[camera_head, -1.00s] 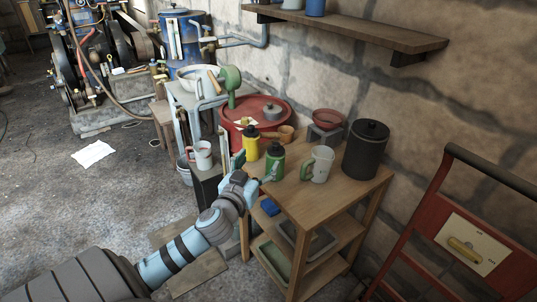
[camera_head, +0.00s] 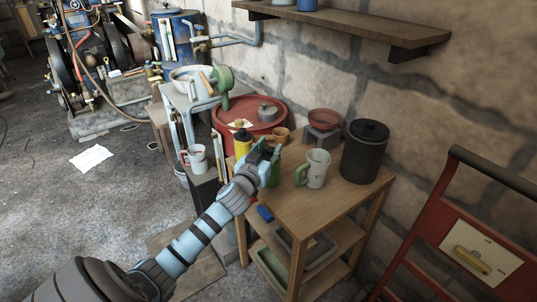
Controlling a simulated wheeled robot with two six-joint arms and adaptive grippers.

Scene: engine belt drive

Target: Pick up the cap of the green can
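The green can (camera_head: 274,174) stands upright on the wooden shelf table, beside a yellow can (camera_head: 242,145) with a dark cap. My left gripper (camera_head: 267,148) is at the top of the green can, in front of its cap. The gripper and wrist hide the cap and much of the can's body. The fingers seem to be around or just above the cap; I cannot tell whether they touch it or how far apart they are. My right gripper is not in view.
A white mug (camera_head: 317,168) and a black lidded canister (camera_head: 364,152) stand to the right on the wooden table (camera_head: 325,200). A red drum (camera_head: 262,118) is behind. A red hand truck (camera_head: 480,245) stands at the right. The table's front edge is mostly clear.

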